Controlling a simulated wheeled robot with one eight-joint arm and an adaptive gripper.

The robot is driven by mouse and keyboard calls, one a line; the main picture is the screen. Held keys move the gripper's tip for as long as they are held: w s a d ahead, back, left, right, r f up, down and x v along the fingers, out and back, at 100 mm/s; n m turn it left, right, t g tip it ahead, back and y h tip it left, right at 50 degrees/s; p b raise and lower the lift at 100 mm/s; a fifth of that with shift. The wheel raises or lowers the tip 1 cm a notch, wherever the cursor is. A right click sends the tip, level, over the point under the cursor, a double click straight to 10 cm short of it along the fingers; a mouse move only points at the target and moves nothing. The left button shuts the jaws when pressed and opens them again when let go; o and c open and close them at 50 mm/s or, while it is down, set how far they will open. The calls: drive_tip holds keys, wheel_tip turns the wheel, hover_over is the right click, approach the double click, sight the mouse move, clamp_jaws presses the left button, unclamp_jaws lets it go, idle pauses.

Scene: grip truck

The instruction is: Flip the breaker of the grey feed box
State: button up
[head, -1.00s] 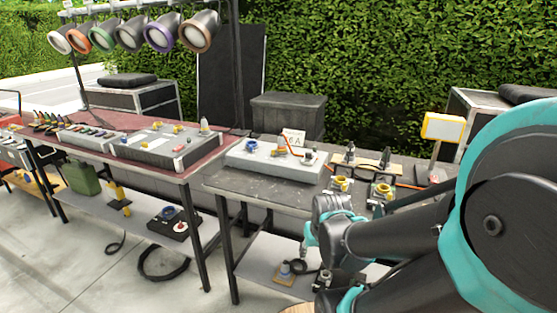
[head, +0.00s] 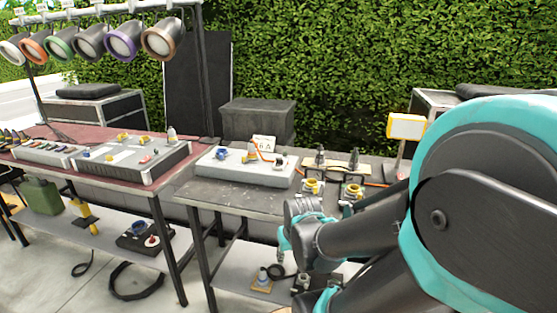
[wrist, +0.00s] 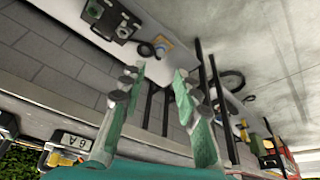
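A pale grey box (head: 225,172), seemingly the feed box, lies on the right-hand table in the head view. On top are a blue socket (head: 222,154), small fittings and an orange cable; which is the breaker is too small to tell.
The right-hand table (head: 225,196) also holds yellow-ringed fittings (head: 312,187) and a yellow-framed lamp (head: 405,127). A darker grey box (head: 140,168) lies on the red-topped table to the left. The lower shelf holds a black box (head: 140,235). Open floor lies in front.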

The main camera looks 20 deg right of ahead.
drive_tip(key=w+r+n, duration=0.1)
drive_tip(key=w, duration=0.1)
drive_tip(key=w+r+n, duration=0.1)
drive_tip(key=n, duration=0.1)
drive_tip(key=w+d+r+n+h, duration=0.1)
drive_tip(key=w+n, duration=0.1)
drive_tip(key=shift+w+r+t, duration=0.15)
drive_tip(key=shift+w+t, duration=0.15)
clamp_jaws()
drive_tip(key=n+t+h, duration=0.2)
drive_tip(key=n+h, duration=0.1)
drive_tip(key=n, duration=2.2)
approach(278, 167)
drive_tip(key=f, duration=0.2)
drive_tip(key=w+f, duration=0.1)
drive_tip(key=f, duration=0.1)
drive_tip(key=w+d+f, duration=0.1)
drive_tip(key=f, duration=0.1)
drive_tip(key=shift+f, duration=0.25)
drive_tip(key=shift+w+d+r, duration=0.5)
drive_tip(key=shift+w+r, duration=0.15)
drive_tip(key=shift+w, duration=0.2)
drive_tip(key=shift+w+d+r, duration=0.25)
drive_tip(key=shift+w+r, duration=0.1)
drive_tip(key=shift+w, duration=0.25)
